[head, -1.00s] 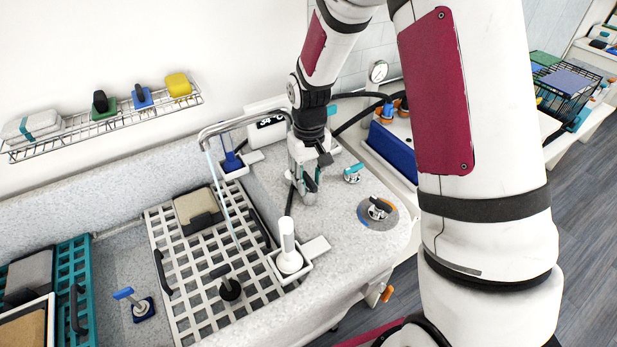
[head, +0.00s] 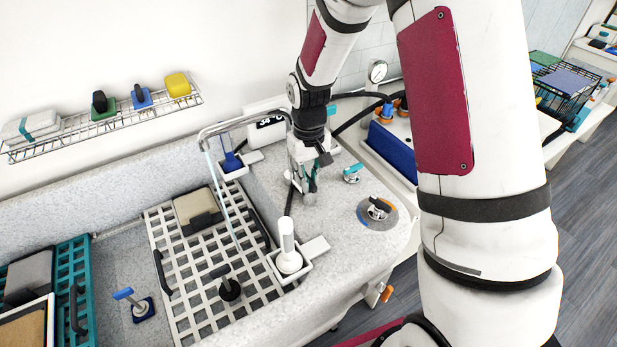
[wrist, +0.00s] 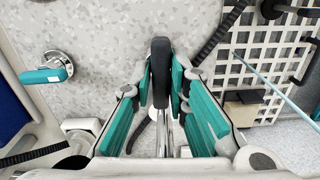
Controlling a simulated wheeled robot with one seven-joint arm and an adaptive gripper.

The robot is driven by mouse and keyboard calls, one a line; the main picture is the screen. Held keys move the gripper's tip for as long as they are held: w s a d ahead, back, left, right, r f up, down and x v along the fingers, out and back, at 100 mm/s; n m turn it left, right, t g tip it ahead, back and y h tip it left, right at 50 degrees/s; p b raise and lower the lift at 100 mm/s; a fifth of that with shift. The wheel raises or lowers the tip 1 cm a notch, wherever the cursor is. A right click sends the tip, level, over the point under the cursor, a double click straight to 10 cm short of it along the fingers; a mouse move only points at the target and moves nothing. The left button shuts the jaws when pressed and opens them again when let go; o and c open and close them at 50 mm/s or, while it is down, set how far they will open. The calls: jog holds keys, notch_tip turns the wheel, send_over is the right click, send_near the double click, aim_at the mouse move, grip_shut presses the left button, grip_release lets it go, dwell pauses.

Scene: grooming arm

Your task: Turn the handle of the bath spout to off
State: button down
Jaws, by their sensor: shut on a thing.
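The bath spout (head: 243,118) is a bent metal pipe over the tub, with a thin pale-blue stream (head: 222,195) running down from its end. My gripper (head: 308,190) is low over the speckled counter, right of the spout. In the wrist view, my gripper (wrist: 161,82) has its teal fingers on either side of a black lever handle (wrist: 160,60) on a metal stem, shut on it. The handle points away from the gripper, along the view's middle. Its base is partly hidden by the fingers, and the head view barely shows it.
A teal-handled valve (head: 352,173) and a round dial with a dark lever (head: 377,211) stand right of my gripper. A white brush in a holder (head: 289,258) stands in front. A white grid (head: 185,270) covers part of the tub. A dark hose runs close by.

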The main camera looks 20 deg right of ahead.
jog(key=shift+a, duration=0.1)
jog(key=shift+m, duration=2.8)
